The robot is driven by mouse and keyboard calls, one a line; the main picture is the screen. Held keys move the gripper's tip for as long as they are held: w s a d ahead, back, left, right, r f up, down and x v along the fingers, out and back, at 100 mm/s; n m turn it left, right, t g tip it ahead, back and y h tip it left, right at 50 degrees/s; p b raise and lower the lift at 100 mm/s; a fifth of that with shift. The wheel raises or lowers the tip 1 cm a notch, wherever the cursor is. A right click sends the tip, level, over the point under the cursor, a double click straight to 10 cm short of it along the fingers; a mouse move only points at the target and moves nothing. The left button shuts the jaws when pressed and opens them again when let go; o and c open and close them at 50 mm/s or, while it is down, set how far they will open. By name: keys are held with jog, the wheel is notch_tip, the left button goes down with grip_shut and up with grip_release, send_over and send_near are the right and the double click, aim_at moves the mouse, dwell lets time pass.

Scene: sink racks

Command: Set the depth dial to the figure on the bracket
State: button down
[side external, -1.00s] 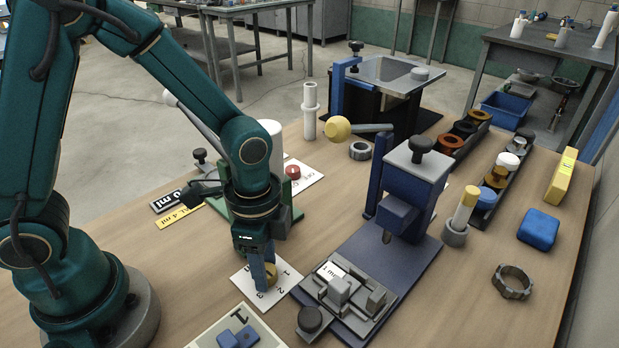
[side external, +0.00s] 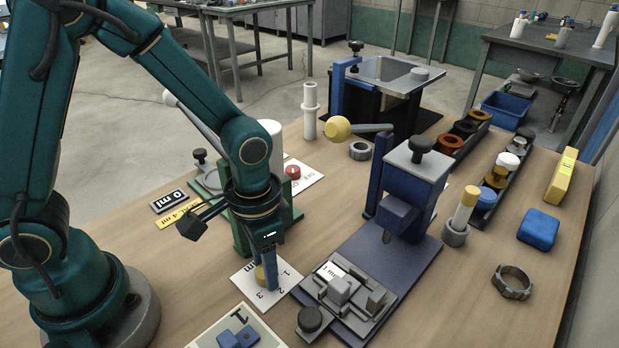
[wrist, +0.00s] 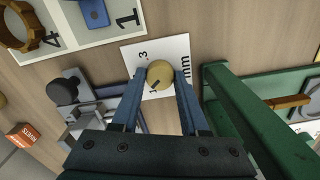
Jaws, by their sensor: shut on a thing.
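The depth dial is a brass-yellow round knob (side external: 260,274) on a white scale card (side external: 243,279) printed with 1, 2, 3 and mm. My gripper (side external: 267,276) points down over the card, its blue fingers shut on the knob. In the wrist view, the fingers (wrist: 160,76) sit on either side of the knob (wrist: 160,70). A dark line on the knob points to the lower left, towards the 1 on the card (wrist: 131,56). The bracket (side external: 372,302), a grey stepped fixture on the blue press base, carries a white label (side external: 331,270) reading 1 mm.
The blue press (side external: 412,185) stands right of the dial. A green frame (side external: 291,208) stands close behind my gripper. Wood at the right front is clear.

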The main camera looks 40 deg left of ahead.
jog(key=shift+n, duration=1.9)
jog(key=shift+c, duration=2.1)
grip_release()
jog(key=shift+r, duration=0.15)
jog(key=shift+r, duration=2.5)
